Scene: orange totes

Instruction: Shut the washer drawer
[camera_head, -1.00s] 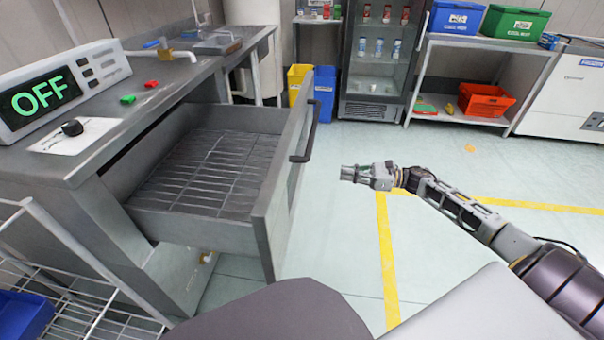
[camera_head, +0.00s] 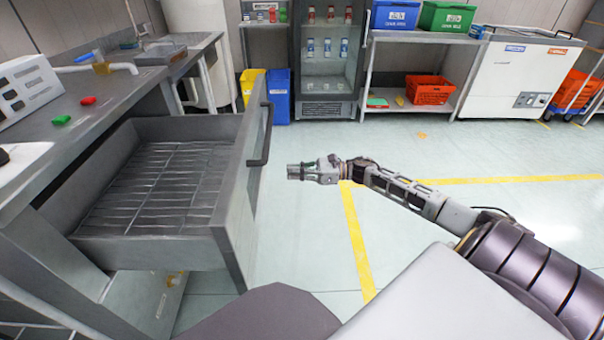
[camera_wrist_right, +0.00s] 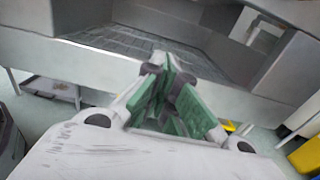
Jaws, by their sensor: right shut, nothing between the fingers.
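The washer drawer (camera_head: 232,203) is pulled well out of the grey counter at the left. Its inside shows a wire rack floor (camera_head: 155,185), and a dark bar handle (camera_head: 262,140) is on its front panel. My right gripper (camera_head: 290,172) is shut and empty, to the right of the drawer front, with a small gap between them in the head view. In the right wrist view its green-padded fingers (camera_wrist_right: 172,85) point toward the drawer (camera_wrist_right: 210,92). My left gripper is not in view.
The grey counter (camera_head: 100,95) holds a green and a red block. Yellow and blue bins (camera_head: 279,95), a glass-door fridge (camera_head: 328,60) and shelving with an orange tote (camera_head: 429,89) stand at the back. The floor right of the drawer is clear.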

